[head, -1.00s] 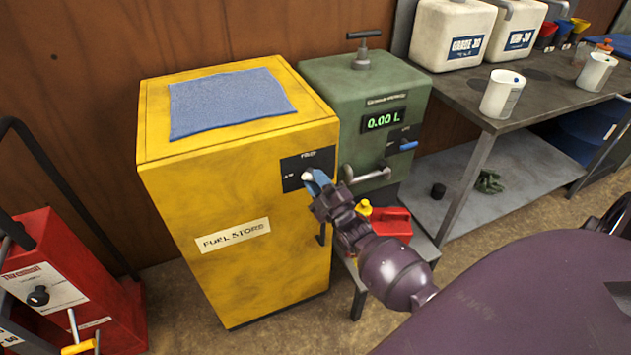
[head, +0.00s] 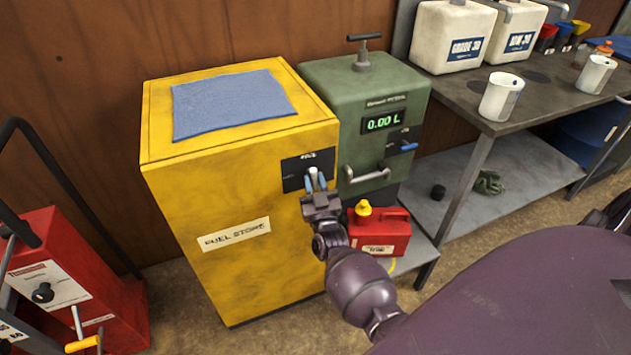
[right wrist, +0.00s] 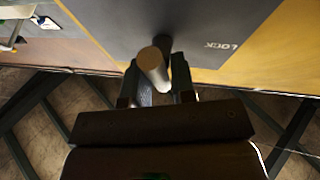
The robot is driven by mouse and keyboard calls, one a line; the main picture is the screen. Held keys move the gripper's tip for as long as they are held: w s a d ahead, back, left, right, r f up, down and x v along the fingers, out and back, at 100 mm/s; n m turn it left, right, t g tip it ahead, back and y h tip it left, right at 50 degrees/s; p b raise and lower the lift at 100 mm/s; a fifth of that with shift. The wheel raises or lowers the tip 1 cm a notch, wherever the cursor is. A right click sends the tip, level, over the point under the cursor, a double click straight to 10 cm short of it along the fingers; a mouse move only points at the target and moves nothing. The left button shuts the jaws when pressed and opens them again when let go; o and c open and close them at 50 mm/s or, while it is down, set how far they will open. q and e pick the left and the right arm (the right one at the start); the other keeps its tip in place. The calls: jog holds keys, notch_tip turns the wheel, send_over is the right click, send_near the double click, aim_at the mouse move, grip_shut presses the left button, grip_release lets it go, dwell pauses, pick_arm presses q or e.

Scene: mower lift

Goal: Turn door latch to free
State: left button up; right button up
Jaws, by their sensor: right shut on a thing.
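The yellow fuel store cabinet (head: 250,270) stands in the middle of the head view. The door latch (head: 312,173) is a small pale knob on a dark plate (head: 291,182) at the door's upper right. In the right wrist view the latch (right wrist: 152,66) is a round peg between the fingers (right wrist: 157,88), in front of the dark plate with upside-down lettering like "LOCK". The fingers partly hide the latch, and the arm covers the lower right of the door. My left gripper is not in view.
A green dispenser (head: 350,95) reading 0.00 L stands right of the cabinet. A red fuel can (head: 383,238) sits on a low stand just right of my arm. A blue cloth (head: 230,103) lies on the cabinet. A red machine (head: 50,285) stands at the left.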

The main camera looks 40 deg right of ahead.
jog(key=shift+d+r+m+g+h, duration=0.15)
jog(key=shift+m+g+h, duration=0.15)
jog(key=shift+m+h, duration=0.5)
jog(key=shift+m, duration=0.3)
jog(key=o, duration=0.8)
jog(key=shift+y, duration=0.3)
jog(key=shift+o, duration=0.2)
jog(key=shift+s+a+f, duration=0.2)
jog(key=shift+s+f, duration=0.05)
jog(key=v, duration=1)
jog(key=shift+s, duration=0.1)
